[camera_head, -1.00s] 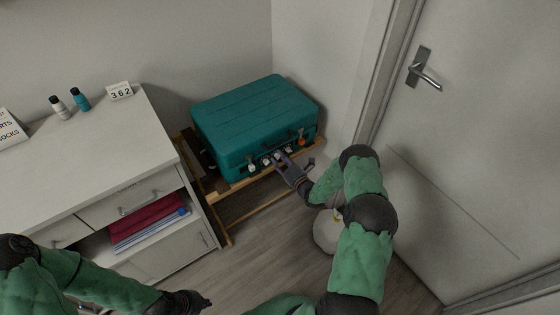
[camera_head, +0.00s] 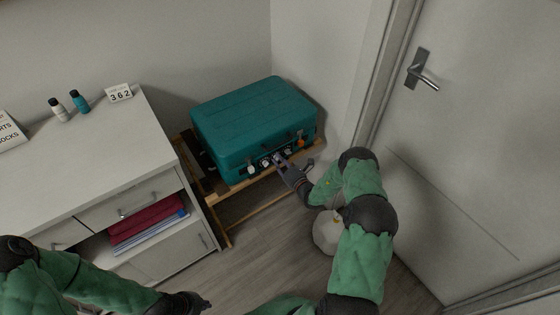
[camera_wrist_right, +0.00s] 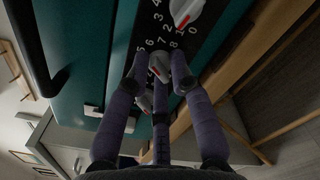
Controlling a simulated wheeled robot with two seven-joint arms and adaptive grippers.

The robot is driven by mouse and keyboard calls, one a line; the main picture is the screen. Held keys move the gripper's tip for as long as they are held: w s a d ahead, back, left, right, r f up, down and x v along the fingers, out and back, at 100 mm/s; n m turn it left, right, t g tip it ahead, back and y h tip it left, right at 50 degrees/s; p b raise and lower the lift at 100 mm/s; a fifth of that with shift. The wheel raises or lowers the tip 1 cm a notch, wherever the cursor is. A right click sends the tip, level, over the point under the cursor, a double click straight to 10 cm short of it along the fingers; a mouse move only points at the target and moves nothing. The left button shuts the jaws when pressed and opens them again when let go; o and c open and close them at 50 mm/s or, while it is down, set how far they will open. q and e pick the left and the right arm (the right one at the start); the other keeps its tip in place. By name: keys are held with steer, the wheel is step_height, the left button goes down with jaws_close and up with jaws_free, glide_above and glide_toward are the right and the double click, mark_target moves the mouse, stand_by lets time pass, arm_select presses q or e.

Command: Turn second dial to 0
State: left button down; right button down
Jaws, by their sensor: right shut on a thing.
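The teal suitcase (camera_head: 255,125) lies on a wooden rack, with a row of small white dials on its front face. My right gripper (camera_head: 281,161) is at that row. In the right wrist view its purple fingers (camera_wrist_right: 160,75) are shut around a white dial with a red mark (camera_wrist_right: 159,66), whose own numbers are partly hidden. Another white dial with a red mark (camera_wrist_right: 186,10) is above it, beside printed numbers on a black plate. A further dial is partly hidden behind the fingers. My left gripper (camera_head: 202,303) is low in the head view, away from the suitcase; its finger opening is unclear.
A white dresser (camera_head: 85,150) stands left, carrying a card reading 362 (camera_head: 119,92) and two small bottles (camera_head: 68,105). Folded red and blue cloths (camera_head: 147,220) lie in its opening. A door (camera_head: 475,150) is at the right. The suitcase handle (camera_wrist_right: 30,45) is near my fingers.

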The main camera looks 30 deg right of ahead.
steer(key=n, duration=0.4)
steer(key=shift+a+r+n+p, duration=0.15)
steer(key=shift+a+n+p, duration=0.1)
steer(key=shift+n+p, duration=0.1)
steer(key=n, duration=0.4)
steer(key=shift+n, duration=0.25)
steer(key=n, duration=0.3)
steer(key=n+p, duration=0.1)
steer(key=shift+a+f, duration=0.1)
steer(key=shift+f, duration=0.15)
steer(key=n, duration=1.3)
steer(key=shift+s+f, duration=0.1)
steer(key=shift+f, duration=0.15)
steer(key=n, duration=0.4)
steer(key=shift+d, duration=0.25)
steer(key=shift+d+n+p, duration=0.2)
steer(key=shift+n+p, duration=0.1)
steer(key=shift+n, duration=1.7)
